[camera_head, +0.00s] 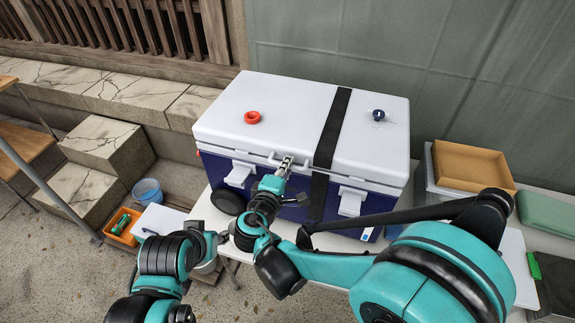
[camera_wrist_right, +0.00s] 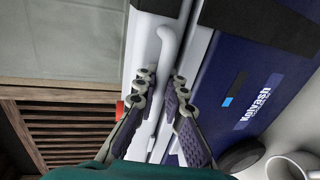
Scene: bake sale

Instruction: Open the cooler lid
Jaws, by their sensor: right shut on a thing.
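The cooler has a dark blue body (camera_head: 335,200) and a white lid (camera_head: 290,105), which lies closed on it. A white handle (camera_head: 256,155) runs along the lid's front edge; in the right wrist view it is a curved white bar (camera_wrist_right: 168,45). My right gripper (camera_head: 287,163) is shut on this handle, with its two fingers (camera_wrist_right: 165,85) on either side of it. White latches (camera_head: 239,174) (camera_head: 351,201) sit on the cooler's front. My left gripper (camera_head: 222,238) is low in front of the table, apart from the cooler; its fingers are unclear.
A brown tray (camera_head: 470,167) and a green case (camera_head: 546,214) are at the right. A blue bucket (camera_head: 147,191) and orange bin (camera_head: 122,228) are at the left.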

